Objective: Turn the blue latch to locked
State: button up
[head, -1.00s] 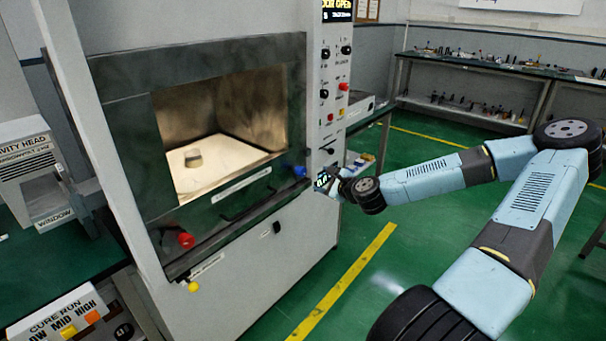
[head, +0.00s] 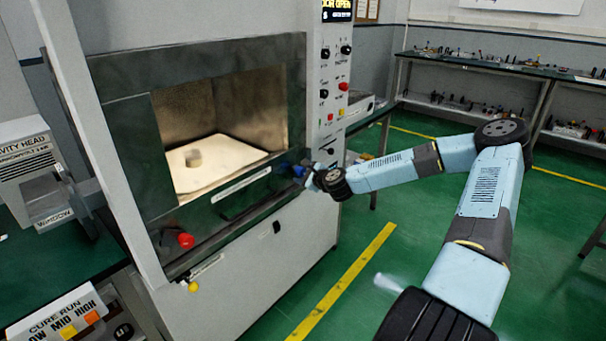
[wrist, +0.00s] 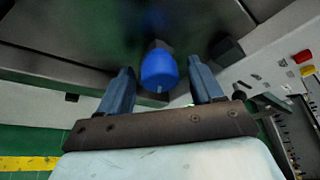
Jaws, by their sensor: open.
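The blue latch (head: 298,171) is a round knob at the lower right of the microwave's front frame. In the wrist view the blue latch (wrist: 158,70) lies between the two fingers, near their tips. My gripper (wrist: 162,84) is open, with a finger on each side of the knob and a visible gap on both sides. In the head view my gripper (head: 305,172) is at the knob from the right; its fingers are small there. A small white mark shows on the knob's lower edge. Whether the latch is locked cannot be told.
A red knob (head: 186,240) and a yellow knob (head: 193,287) are at the lower left. The control panel (head: 334,95) rises above my gripper. Green floor lies to the right.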

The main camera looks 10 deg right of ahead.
jog(key=shift+c, duration=0.4)
jog(key=c, duration=0.9)
jog(key=shift+w+r, duration=0.1)
jog(key=n+t, duration=0.1)
jog(key=n, duration=0.2)
jog(key=shift+t+h, duration=0.3)
jog(key=shift+h, duration=0.1)
jog(key=n+t, duration=0.1)
jog(key=n, duration=0.3)
jog(key=shift+a+t, duration=0.1)
jog(key=shift+t, duration=0.3)
jog(key=shift+c, duration=0.2)
jog(key=n+t, duration=0.1)
jog(key=n, duration=0.1)
jog(key=n+y, duration=0.1)
jog(key=n, duration=0.2)
jog(key=shift+n+t, duration=0.3)
jog(key=shift+t, duration=0.1)
jog(key=shift+n+t+y, duration=0.4)
jog(key=shift+n+y, duration=0.6)
jog(key=shift+n, duration=1.2)
